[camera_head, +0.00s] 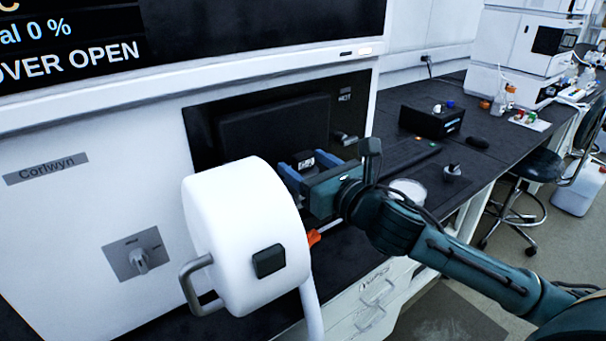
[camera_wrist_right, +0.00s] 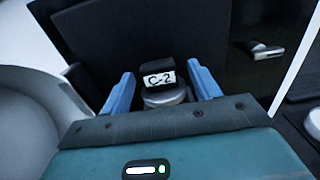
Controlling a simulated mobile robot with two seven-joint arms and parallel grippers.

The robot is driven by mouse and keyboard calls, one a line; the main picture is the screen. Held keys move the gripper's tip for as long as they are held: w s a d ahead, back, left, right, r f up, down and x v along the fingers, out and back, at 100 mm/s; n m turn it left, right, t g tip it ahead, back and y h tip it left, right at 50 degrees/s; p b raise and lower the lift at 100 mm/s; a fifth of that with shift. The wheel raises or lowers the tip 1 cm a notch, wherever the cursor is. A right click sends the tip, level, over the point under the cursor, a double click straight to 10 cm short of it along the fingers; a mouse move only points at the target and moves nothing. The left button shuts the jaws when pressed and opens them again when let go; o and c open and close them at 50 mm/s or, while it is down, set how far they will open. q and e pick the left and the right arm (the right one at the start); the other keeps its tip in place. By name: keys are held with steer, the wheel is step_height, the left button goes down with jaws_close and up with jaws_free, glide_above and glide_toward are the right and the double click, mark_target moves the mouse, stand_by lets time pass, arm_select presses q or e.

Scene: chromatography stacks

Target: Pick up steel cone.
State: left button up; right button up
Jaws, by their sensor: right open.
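A piece with a black top labelled C-2 (camera_wrist_right: 159,76) and a round silver metal base (camera_wrist_right: 165,97) shows in the right wrist view; it looks like the steel cone. In the head view its black, white-labelled top (camera_head: 304,160) shows in front of the instrument's dark recess. My right gripper (camera_wrist_right: 160,90) is open, its blue fingers on either side of the piece with visible gaps. In the head view the right gripper (camera_head: 307,170) reaches in from the right, and its body hides the base. My left gripper is not in view.
A white drum-shaped cover with a handle (camera_head: 235,235) stands open left of my gripper. A round white dish (camera_head: 408,190), a small dark-topped silver piece (camera_head: 453,169) and a black box (camera_head: 431,121) are on the dark bench to the right.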

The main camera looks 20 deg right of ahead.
steer(key=c, duration=1.1)
steer(key=shift+c, duration=0.4)
steer(key=shift+r, duration=0.1)
